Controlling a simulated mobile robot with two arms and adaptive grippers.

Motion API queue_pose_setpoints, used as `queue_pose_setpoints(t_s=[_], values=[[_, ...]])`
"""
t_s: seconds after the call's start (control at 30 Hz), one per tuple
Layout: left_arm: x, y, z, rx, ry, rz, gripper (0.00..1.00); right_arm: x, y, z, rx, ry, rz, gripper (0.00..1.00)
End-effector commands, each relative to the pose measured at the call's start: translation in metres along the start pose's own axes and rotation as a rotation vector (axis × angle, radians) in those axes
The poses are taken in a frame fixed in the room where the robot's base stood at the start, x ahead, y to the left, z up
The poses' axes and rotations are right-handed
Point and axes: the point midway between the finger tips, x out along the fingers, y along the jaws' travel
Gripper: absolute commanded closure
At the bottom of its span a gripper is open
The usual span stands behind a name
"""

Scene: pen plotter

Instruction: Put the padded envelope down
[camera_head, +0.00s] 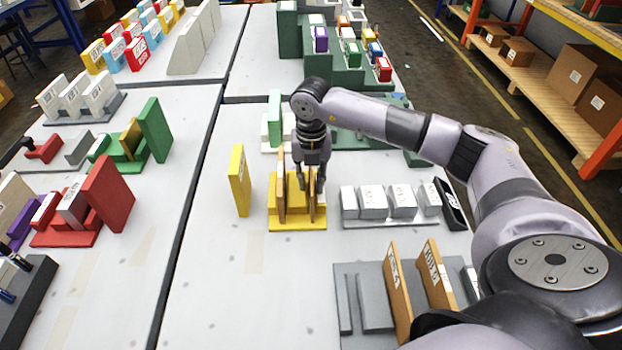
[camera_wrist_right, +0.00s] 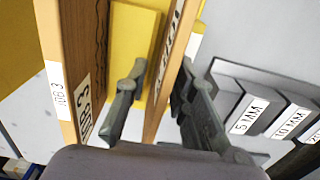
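The padded envelope appears to be the thin brown, labelled slab (camera_wrist_right: 165,70) standing upright in a yellow holder (camera_head: 298,224); in the head view (camera_head: 312,197) my gripper partly covers it. My right gripper (camera_wrist_right: 160,80) reaches down over the holder with one finger on each side of this slab. A gap shows between the left finger and the slab; the right finger is close to it, and I cannot tell if they touch. A second brown slab (camera_head: 281,190) stands left of the fingers in the same holder, also in the wrist view (camera_wrist_right: 70,65). My left gripper is not seen.
A yellow panel (camera_head: 240,181) stands left of the holder. Grey labelled blocks (camera_head: 372,202) stand to its right. Nearer, two brown slabs (camera_head: 398,290) stand on a grey base. Green pieces and a white block stand behind. The table left of the front grey base is clear.

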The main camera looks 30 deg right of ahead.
Motion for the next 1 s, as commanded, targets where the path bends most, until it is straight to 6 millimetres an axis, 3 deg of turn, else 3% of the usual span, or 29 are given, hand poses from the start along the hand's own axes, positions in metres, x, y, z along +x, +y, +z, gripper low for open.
queue_pose_setpoints(t_s=[0.37, 0.47, 0.8, 1.0], values=[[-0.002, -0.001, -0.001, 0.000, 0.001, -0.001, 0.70, -0.006, 0.000, 0.001, 0.000, -0.002, 0.001, 0.75], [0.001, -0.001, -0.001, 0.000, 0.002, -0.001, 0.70, -0.019, 0.001, 0.001, -0.001, -0.004, 0.002, 0.75], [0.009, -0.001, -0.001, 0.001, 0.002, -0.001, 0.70, -0.091, 0.001, 0.001, 0.000, -0.004, 0.003, 0.75], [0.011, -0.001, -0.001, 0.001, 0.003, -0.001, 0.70, -0.117, 0.001, 0.000, -0.001, -0.001, 0.001, 0.75]])
